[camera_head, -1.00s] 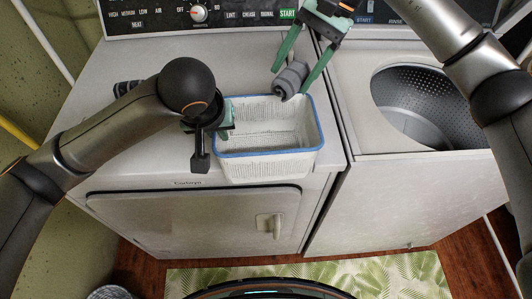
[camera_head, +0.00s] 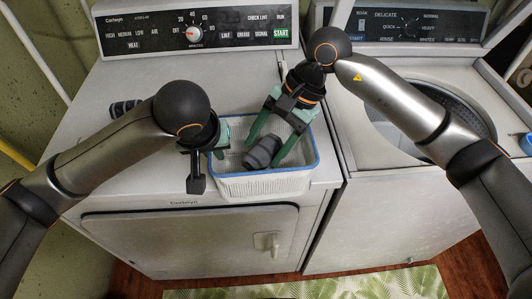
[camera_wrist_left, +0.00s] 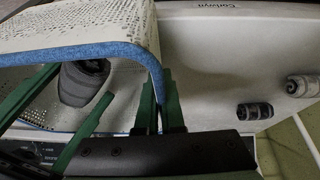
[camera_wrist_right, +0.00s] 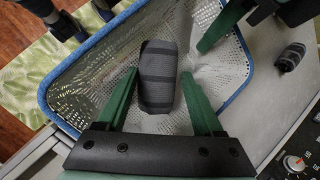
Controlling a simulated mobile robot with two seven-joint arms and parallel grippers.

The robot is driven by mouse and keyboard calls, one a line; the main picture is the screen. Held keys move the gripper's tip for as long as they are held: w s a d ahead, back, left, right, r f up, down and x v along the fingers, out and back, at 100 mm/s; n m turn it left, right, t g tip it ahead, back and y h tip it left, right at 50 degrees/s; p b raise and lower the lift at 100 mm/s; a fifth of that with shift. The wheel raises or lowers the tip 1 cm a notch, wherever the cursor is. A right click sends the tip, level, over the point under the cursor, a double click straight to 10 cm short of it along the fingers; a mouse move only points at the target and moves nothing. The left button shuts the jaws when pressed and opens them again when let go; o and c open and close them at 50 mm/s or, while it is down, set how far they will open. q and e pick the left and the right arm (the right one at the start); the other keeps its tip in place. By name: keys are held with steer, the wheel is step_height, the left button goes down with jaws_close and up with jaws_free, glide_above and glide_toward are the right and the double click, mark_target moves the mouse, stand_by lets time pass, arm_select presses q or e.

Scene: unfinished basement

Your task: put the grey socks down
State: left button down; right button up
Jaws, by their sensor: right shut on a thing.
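The rolled grey socks (camera_head: 262,152) are inside the white perforated basket (camera_head: 262,187) with a blue rim. My right gripper (camera_head: 266,140) reaches down into the basket, shut on these socks; the right wrist view shows the striped roll (camera_wrist_right: 157,75) between its green fingers. Whether the socks touch the basket floor is hard to tell. My left gripper (camera_head: 218,140) is at the basket's left rim. In the left wrist view its fingers (camera_wrist_left: 160,108) close on the blue rim. The grey socks also show there (camera_wrist_left: 84,80), inside the basket.
The basket stands on the white dryer top (camera_head: 100,150). Another dark rolled pair (camera_head: 122,108) lies left on the dryer; the left wrist view shows two rolls, one striped (camera_wrist_left: 255,111) and one beside it (camera_wrist_left: 303,85). An open washer drum (camera_head: 440,110) is at the right.

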mark_target(266, 155)
steer(key=shift+f, duration=1.45)
steer(key=shift+f, duration=0.1)
steer(key=shift+f, duration=0.5)
steer(key=o, duration=1.4)
steer(key=shift+c, duration=0.2)
steer(key=shift+r, duration=0.5)
steer(key=v, duration=1.2)
steer(key=shift+r, duration=0.1)
